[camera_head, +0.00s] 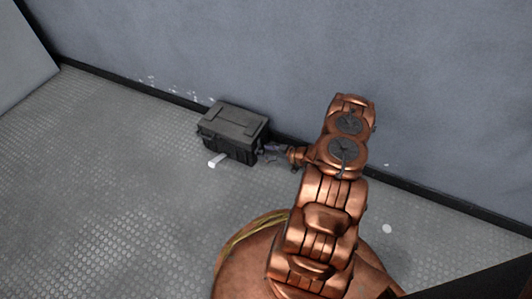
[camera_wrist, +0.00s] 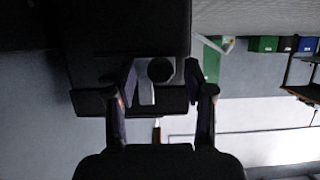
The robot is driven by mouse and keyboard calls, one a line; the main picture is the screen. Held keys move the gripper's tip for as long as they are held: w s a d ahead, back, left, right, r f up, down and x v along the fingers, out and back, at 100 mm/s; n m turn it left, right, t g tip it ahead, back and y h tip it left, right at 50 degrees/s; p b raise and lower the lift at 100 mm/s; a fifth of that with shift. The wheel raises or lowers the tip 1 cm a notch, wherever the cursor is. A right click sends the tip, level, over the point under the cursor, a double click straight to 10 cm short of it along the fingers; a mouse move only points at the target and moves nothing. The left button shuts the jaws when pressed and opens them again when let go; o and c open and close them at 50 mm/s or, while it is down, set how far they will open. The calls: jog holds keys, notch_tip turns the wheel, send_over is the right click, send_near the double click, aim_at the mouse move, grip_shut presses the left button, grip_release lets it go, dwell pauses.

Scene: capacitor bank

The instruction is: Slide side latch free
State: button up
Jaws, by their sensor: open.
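A dark grey lidded case (camera_head: 236,122) stands on the floor against the wall in the head view. My gripper (camera_head: 270,149) is at its right end, with the arm reaching in from the right. In the wrist view the dark case (camera_wrist: 125,25) fills the upper middle. A light grey latch piece (camera_wrist: 146,92) with a dark round knob shows on its side. My gripper (camera_wrist: 161,82) is open, with one finger on each side of the latch and knob. Gaps show between fingers and knob; whether either finger touches the latch plate is too dark to tell.
A short white cylinder (camera_head: 216,160) lies on the floor in front of the case. The wall (camera_head: 250,55) with a black skirting is close behind. Textured floor (camera_head: 110,190) to the left is clear. Colored bins (camera_wrist: 263,44) show far off in the wrist view.

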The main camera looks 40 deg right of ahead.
jog(key=v, duration=1.2)
dwell(0.5)
